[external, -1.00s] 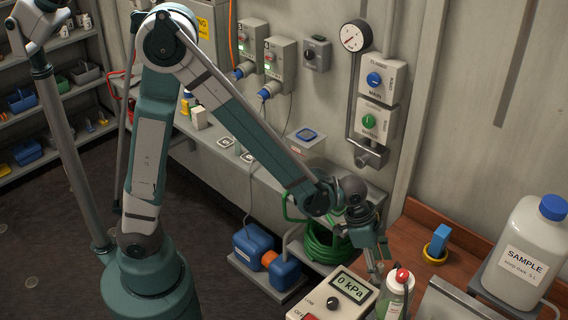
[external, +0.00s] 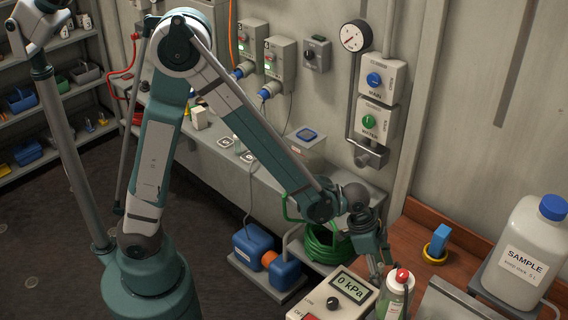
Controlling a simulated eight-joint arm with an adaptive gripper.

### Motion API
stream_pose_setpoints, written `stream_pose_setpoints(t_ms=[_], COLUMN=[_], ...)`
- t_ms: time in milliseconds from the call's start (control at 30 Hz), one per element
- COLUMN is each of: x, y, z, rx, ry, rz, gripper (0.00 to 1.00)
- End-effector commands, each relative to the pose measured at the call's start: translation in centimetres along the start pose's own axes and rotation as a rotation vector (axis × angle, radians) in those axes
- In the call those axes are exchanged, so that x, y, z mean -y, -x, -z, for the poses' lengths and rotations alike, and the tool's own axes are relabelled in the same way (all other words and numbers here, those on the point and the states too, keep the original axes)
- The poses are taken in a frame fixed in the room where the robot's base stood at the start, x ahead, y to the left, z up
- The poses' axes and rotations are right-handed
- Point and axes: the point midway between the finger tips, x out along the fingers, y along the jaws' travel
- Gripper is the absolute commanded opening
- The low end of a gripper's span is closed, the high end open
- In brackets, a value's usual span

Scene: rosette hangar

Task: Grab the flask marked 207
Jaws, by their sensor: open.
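I cannot make out a flask with a readable 207 mark. A pale bottle with a red cap (external: 395,298) stands at the bottom, right of the pressure meter; its lower part is cut off by the frame and no number can be read on it. My gripper (external: 379,276) points down just left of and behind this bottle, over the wooden bench. Its fingers are small and partly hidden, open, with nothing seen between them. I cannot tell whether they touch the bottle.
The 0 kPa meter (external: 334,299) stands left of my gripper. A large SAMPLE jug (external: 525,245) stands on the right. A green hose coil (external: 325,245) lies behind the meter.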

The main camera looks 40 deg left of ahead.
Motion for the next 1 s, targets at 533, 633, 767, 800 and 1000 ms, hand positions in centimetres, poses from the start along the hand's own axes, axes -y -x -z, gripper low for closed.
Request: stream_pose_setpoints(t_ms=[533,633,767,800,1000], x=[0.2,0.2,0.3,0.3,0.3], y=[-1.6,-2.5,-3.6,-4.0,-5.0], z=[0.0,-0.1,-0.1,-0.1,-0.1], rx=[0.000,0.000,0.000,0.000,0.000], ry=[0.000,0.000,0.000,0.000,0.000], rz=[0.000,0.000,0.000,0.000,0.000], gripper=[0.51,0.51,0.51,0.51,0.51])
